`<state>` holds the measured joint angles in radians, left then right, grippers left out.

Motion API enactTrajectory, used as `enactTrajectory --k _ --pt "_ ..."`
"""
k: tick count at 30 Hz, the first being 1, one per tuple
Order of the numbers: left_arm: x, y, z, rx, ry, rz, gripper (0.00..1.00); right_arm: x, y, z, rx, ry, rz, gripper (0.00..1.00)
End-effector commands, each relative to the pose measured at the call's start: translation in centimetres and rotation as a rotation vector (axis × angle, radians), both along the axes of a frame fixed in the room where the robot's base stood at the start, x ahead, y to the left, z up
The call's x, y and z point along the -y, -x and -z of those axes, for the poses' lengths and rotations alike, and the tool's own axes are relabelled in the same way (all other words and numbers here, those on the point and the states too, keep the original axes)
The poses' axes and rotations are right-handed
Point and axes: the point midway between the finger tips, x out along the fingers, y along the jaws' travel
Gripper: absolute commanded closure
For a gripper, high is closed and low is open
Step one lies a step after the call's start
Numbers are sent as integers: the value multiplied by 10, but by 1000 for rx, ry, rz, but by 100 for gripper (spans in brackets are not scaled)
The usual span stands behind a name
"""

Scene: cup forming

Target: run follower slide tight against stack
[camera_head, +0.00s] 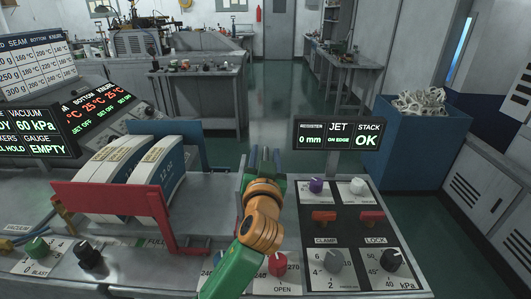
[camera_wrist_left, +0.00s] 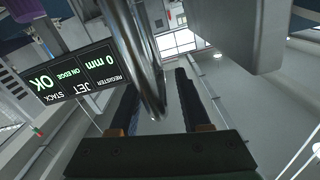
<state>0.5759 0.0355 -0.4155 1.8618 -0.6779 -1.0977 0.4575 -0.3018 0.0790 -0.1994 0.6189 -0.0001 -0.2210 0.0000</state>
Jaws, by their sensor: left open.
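The stack (camera_head: 150,172) of white and blue sleeves lies tilted on the metal bench at left in the head view. A red bracket (camera_head: 105,197) runs along its near side, and a blue plate (camera_head: 185,132) stands behind it. I cannot tell which part is the follower slide. My left gripper (camera_head: 264,158), on a green and orange arm, is right of the stack and apart from it. In the left wrist view its dark fingers (camera_wrist_left: 158,95) are open, with a shiny metal rod (camera_wrist_left: 146,65) showing between or beyond them. My right gripper is not in view.
A display (camera_head: 338,135) reads 0 mm, ON EDGE, and STACK OK; it also shows in the left wrist view (camera_wrist_left: 75,75). A knob panel (camera_head: 350,225) is right of my arm. A blue bin (camera_head: 415,150) stands further right. Clear bench lies between stack and arm.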

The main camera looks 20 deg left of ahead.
Motion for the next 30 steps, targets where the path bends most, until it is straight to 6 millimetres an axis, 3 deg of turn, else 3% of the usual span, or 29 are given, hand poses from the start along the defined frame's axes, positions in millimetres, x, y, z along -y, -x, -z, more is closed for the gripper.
enactTrajectory --k 3,8,9,30 --pt "0 0 0 0 0 0 53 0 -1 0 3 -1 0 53" --pt "0 0 0 0 0 0 96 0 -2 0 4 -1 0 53" --pt "0 1 0 0 0 1 100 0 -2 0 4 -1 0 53" --pt "1 1 0 0 0 2 100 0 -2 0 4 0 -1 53"
